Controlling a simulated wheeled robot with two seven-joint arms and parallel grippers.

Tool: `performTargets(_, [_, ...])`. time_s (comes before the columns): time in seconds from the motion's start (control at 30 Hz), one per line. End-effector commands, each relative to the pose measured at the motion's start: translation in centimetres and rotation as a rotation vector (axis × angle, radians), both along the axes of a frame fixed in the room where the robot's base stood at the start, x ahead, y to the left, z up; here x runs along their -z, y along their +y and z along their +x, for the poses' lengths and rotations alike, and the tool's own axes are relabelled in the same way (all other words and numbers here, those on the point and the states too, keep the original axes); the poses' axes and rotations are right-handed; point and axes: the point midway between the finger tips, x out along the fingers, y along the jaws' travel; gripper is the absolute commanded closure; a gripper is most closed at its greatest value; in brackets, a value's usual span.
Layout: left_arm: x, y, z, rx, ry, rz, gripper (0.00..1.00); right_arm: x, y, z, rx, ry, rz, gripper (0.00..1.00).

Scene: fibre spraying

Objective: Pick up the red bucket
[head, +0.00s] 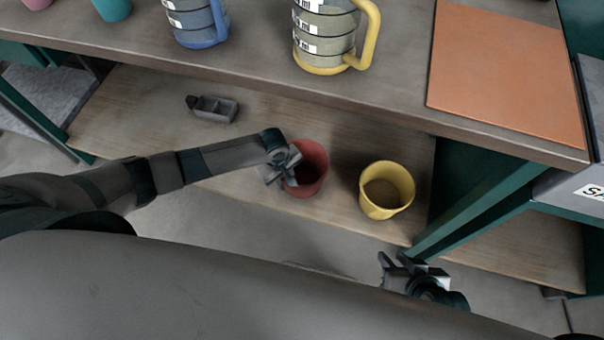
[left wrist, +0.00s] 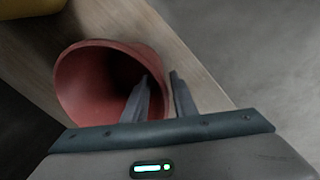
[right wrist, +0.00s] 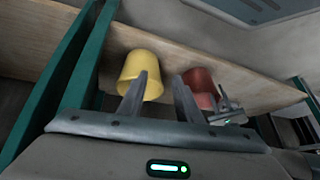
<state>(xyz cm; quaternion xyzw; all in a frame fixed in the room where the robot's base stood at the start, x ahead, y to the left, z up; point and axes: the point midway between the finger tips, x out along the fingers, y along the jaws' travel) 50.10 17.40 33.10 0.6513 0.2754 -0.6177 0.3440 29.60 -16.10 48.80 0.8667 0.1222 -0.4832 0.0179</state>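The red bucket (head: 311,168) stands on the lower shelf, left of the yellow bucket. My left gripper (head: 285,172) is at its left rim. In the left wrist view the red bucket (left wrist: 97,85) shows its open mouth, with one finger over the mouth and the other outside the wall. The fingers of my left gripper (left wrist: 160,92) are apart, and I cannot tell whether they touch the wall. My right gripper (head: 402,262) is below the yellow bucket in the head view, in front of the shelf. Its fingers are apart and empty in the right wrist view (right wrist: 160,88).
The yellow bucket (head: 385,190) stands close on the right. The upper tabletop (head: 265,60) overhangs the shelf and holds a blue jug (head: 198,25), a yellow-handled jug (head: 325,40) and an orange board (head: 505,70). A green leg (head: 470,215) stands at the right.

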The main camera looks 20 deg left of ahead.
Motion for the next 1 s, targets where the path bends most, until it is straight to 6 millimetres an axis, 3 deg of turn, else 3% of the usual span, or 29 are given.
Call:
performTargets(0.37, [0.3,0.1,0.0,0.0,0.001,0.001,0.75,0.1,0.1,0.1,0.0,-0.004,0.002,0.69])
performTargets(0.73, [4.5,0.3,0.7,0.0,0.002,0.001,0.75,-0.4,2.1,1.0,-0.012,-0.106,0.071,0.69])
performTargets(1.0, [5.2,0.3,0.8,0.0,0.001,-0.001,0.75,-0.8,2.5,1.3,-0.012,-0.13,0.086,0.69])
